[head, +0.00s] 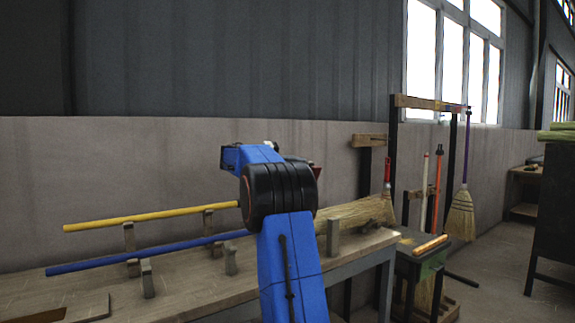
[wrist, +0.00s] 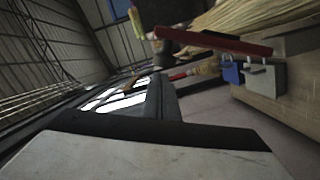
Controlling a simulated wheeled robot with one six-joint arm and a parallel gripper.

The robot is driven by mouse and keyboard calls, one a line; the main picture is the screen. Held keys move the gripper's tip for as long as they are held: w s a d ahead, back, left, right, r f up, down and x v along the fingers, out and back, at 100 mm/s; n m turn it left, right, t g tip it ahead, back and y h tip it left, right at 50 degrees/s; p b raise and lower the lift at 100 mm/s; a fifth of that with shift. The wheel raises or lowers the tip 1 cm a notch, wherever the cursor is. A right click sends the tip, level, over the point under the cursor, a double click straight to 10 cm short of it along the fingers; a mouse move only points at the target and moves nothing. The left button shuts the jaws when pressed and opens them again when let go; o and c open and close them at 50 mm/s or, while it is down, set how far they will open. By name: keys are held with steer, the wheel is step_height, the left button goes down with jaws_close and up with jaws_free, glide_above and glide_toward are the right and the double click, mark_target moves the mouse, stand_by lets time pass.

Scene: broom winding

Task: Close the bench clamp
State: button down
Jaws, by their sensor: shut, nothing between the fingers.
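In the wrist view a long red bar (wrist: 213,41), which looks like the bench clamp's lever, crosses in front of broom straw (wrist: 250,14). A blue block (wrist: 232,73) and a grey block (wrist: 266,78) sit by its right end at the bench edge. Whether the clamp is open or closed I cannot tell. My gripper (wrist: 163,82) is shut and empty, below and left of the bar, with a visible gap. In the head view my arm hides the gripper and most of the clamp; a small red piece (head: 317,172) shows beside the black joint.
The workbench (head: 190,278) carries a yellow rod (head: 150,215) and a blue rod (head: 140,258) on upright supports. Straw (head: 355,213) lies at its right end. A small stool (head: 420,262) and a broom rack (head: 430,103) stand to the right.

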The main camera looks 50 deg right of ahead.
steer(key=s+a+f+m+t, duration=0.3)
steer(key=s+f+m, duration=0.7)
steer(key=s, duration=0.6)
steer(key=shift+s+a+f, duration=0.2)
steer(key=shift+a+f, duration=0.3)
steer(key=shift+f, duration=0.05)
steer(key=shift+f+y, duration=0.15)
steer(key=shift+y, duration=0.15)
steer(key=w+a+r, duration=0.2)
steer(key=a+r, duration=0.4)
steer(key=a, duration=0.3)
steer(key=shift+a+r, duration=0.35)
